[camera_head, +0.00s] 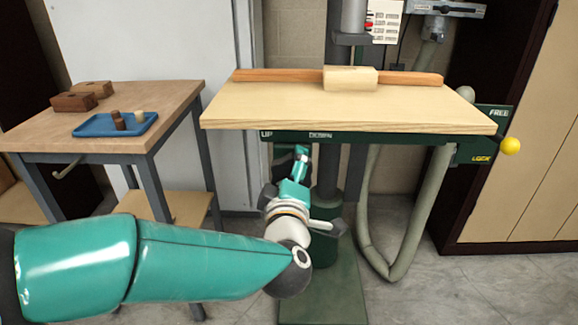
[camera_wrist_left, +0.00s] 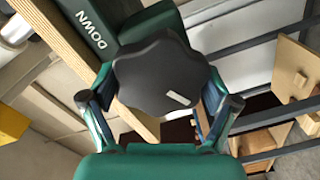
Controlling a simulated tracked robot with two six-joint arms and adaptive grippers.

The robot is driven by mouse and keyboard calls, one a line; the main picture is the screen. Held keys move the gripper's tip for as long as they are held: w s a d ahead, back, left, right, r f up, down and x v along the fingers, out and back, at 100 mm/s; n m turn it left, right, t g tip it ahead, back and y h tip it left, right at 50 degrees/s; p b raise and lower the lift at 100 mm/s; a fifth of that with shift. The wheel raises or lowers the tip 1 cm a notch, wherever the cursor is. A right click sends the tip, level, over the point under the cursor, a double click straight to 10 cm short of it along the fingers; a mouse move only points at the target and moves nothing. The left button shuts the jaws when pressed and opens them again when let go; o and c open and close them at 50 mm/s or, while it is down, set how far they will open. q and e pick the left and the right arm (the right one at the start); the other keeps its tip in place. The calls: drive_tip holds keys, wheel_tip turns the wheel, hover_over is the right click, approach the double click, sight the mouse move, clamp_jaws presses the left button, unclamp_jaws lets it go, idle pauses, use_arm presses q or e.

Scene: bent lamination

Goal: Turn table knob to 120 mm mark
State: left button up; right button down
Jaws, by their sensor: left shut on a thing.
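The table knob (camera_wrist_left: 160,75) is black and lobed, with a short white mark on its face, and fills the middle of the left wrist view. My left gripper (camera_wrist_left: 160,92) has a finger on each side of the knob and is shut on it. In the head view my left gripper (camera_head: 298,165) reaches up under the front of the machine table (camera_head: 350,108), near the green rail (camera_head: 380,138) lettered UP and DOWN. The knob is hard to make out there. I cannot read any millimetre scale. My right gripper is not in view.
A wooden block (camera_head: 350,78) sits by the orange fence on the table. A yellow-ball lever (camera_head: 510,146) by a FREE/LOCK plate is at the right. A grey hose (camera_head: 405,230) hangs below. A side table at left holds a blue tray (camera_head: 90,128) and blocks.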

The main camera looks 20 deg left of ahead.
use_arm(q)
drive_tip(key=shift+r+m+p, duration=0.55)
drive_tip(key=shift+r+m, duration=0.3)
drive_tip(key=shift+m, duration=0.35)
drive_tip(key=o, duration=0.8)
drive_tip(key=shift+o, duration=0.6)
drive_tip(key=shift+d+f, duration=0.1)
drive_tip(key=shift+f, duration=0.25)
drive_tip(key=shift+s, duration=0.15)
drive_tip(key=v, duration=1.2)
